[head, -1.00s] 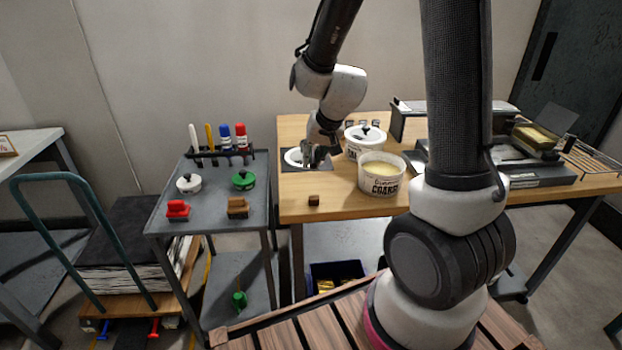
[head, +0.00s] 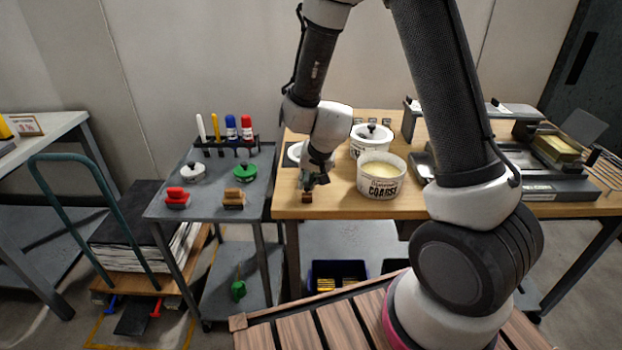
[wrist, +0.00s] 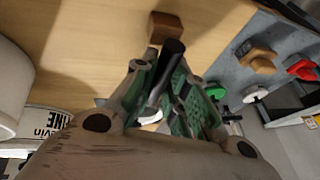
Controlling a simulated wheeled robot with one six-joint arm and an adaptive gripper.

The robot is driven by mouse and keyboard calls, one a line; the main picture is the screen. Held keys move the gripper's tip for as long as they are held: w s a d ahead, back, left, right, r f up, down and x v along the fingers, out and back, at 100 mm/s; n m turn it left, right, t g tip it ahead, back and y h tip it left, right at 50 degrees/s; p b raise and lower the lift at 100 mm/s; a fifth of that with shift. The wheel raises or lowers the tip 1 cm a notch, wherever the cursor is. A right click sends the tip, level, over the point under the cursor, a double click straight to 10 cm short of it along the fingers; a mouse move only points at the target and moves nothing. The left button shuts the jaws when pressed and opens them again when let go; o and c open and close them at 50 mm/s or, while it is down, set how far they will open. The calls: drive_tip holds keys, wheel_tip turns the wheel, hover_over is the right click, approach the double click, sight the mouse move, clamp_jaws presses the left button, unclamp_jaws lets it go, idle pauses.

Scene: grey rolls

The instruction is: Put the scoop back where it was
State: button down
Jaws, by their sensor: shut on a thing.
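My gripper (head: 314,181) is low over the front left of the wooden table (head: 340,207), just behind a small brown block (head: 307,197). In the wrist view my gripper (wrist: 170,95) is shut on a dark rod-like handle (wrist: 168,62), which I take for the scoop's. The scoop's head is mostly hidden by the fingers. The brown block (wrist: 165,27) lies just beyond the handle's end; whether they touch I cannot tell. The open white tub marked COARSE (head: 381,186), filled with pale yellow stuff, stands right of my gripper.
A lidded white tub (head: 371,143) stands behind the open one. A white round thing (head: 293,151) is partly hidden behind my arm. The grey cart (head: 215,203) to the left holds lids, brushes and a marker rack (head: 226,146). Metal equipment (head: 510,186) fills the table's right.

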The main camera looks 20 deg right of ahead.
drive_tip(key=shift+f, duration=0.6)
drive_tip(key=c, duration=1.4)
unclamp_jaws()
drive_tip(key=shift+c, duration=0.2)
drive_tip(key=shift+r, duration=0.15)
